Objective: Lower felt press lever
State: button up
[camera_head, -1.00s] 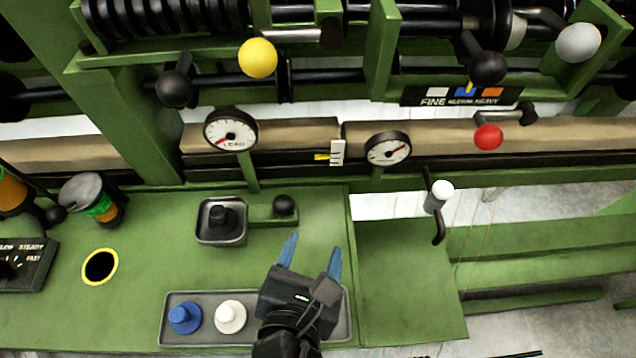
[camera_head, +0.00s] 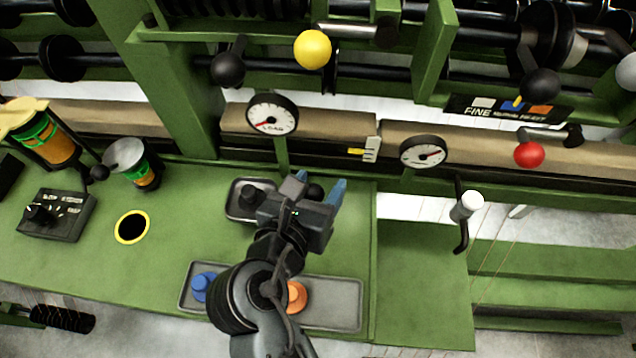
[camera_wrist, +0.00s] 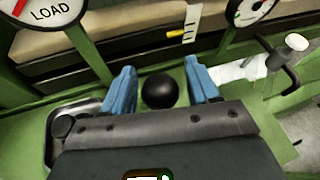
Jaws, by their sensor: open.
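A black ball knob (camera_head: 315,191) stands beside a small grey tray (camera_head: 233,207) on the green bench; it appears to be the felt press lever's knob, though no label shows. My gripper (camera_head: 319,181) is open, its two blue fingers reaching over the knob from the front. In the wrist view the black ball (camera_wrist: 159,89) sits between the spread fingers, with gaps on both sides, and nothing is gripped. A black round piece (camera_head: 250,195) stands in the small tray, partly behind my gripper. The lever's arm is hidden by my gripper.
A long grey tray (camera_head: 345,300) in front holds a blue peg (camera_head: 201,284) and an orange peg (camera_head: 296,297). Behind stand a LOAD gauge (camera_head: 272,115), a second gauge (camera_head: 423,153) and a yellow knob (camera_head: 312,49). A white-topped crank (camera_head: 466,207) is at right.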

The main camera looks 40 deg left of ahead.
jog(key=shift+w, duration=0.15)
jog(key=shift+c, duration=0.3)
grip_shut()
dwell(0.3)
